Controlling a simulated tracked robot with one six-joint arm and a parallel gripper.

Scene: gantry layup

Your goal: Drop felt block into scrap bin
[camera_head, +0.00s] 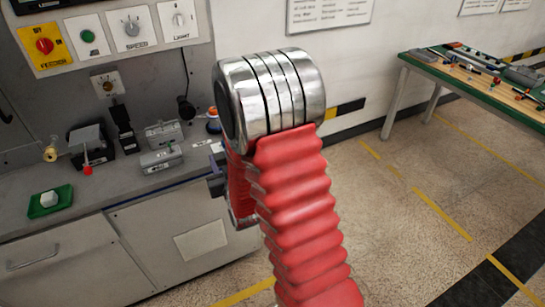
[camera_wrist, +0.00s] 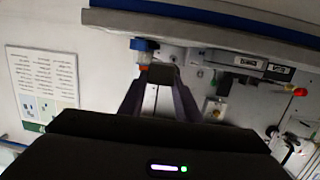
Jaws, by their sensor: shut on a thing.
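My gripper (camera_wrist: 160,88) shows in the wrist view with its two dark fingers reaching up the picture. It is shut on a small dark grey block (camera_wrist: 161,74) at the fingertips, which looks like the felt block. In the head view only a dark part of my gripper (camera_head: 216,180) shows at the left of my arm, in front of the bench; the held block cannot be made out there. I see no scrap bin in either view.
A grey bench (camera_head: 150,190) carries a green tray (camera_head: 40,208) with a white block (camera_head: 49,198), metal fixtures (camera_head: 162,145) and a blue-and-orange object (camera_head: 213,122). A control panel (camera_head: 115,35) stands above. A cluttered table (camera_head: 480,80) is at the far right. The floor between is clear.

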